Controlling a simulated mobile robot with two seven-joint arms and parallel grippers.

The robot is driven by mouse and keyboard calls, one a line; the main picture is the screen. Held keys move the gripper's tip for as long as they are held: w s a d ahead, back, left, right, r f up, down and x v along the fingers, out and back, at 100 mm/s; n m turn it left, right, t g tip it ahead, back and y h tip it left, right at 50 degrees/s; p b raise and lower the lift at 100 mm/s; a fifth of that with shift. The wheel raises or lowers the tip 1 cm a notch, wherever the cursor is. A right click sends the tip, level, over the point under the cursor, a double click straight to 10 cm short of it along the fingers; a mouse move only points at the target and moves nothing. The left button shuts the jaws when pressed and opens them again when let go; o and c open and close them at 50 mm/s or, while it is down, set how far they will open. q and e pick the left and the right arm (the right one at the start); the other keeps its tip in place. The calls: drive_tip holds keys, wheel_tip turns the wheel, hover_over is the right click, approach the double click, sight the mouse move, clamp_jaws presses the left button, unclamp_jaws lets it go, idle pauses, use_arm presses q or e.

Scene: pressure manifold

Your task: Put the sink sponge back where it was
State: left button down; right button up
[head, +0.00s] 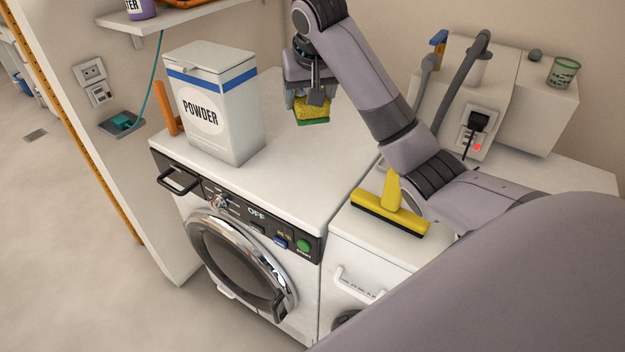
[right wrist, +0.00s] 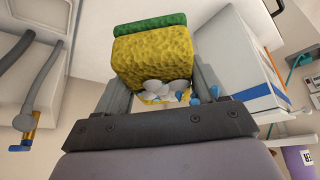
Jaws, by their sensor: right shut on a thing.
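The sink sponge (head: 312,110) is yellow with a green layer. My right gripper (head: 309,95) is shut on it and holds it over the white top of the washing machine, to the right of the powder box. In the right wrist view the sponge (right wrist: 153,62) sits between the two fingers of the right gripper (right wrist: 160,85), its green side at the far end. In the head view I cannot tell how high the sponge is above the top. My left gripper is not in view.
A tall white POWDER box (head: 214,105) stands on the washing machine (head: 300,160). A yellow squeegee (head: 390,212) lies on the right-hand cabinet. A white block with a socket (head: 472,125), grey hoses and a green patterned cup (head: 563,72) are at the back right.

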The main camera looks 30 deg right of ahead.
drive_tip(key=shift+s+d+r, duration=0.15)
drive_tip(key=shift+s+d, duration=0.05)
drive_tip(key=shift+d, duration=0.05)
wheel_tip(320, 180, down, 20)
drive_tip(key=shift+s+r, duration=0.1)
drive_tip(key=shift+r, duration=0.05)
drive_tip(key=o, duration=0.9)
drive_tip(key=shift+o, duration=0.2)
drive_tip(key=shift+r, duration=0.1)
drive_tip(key=v, duration=1.2)
drive_tip(key=shift+w, duration=0.2)
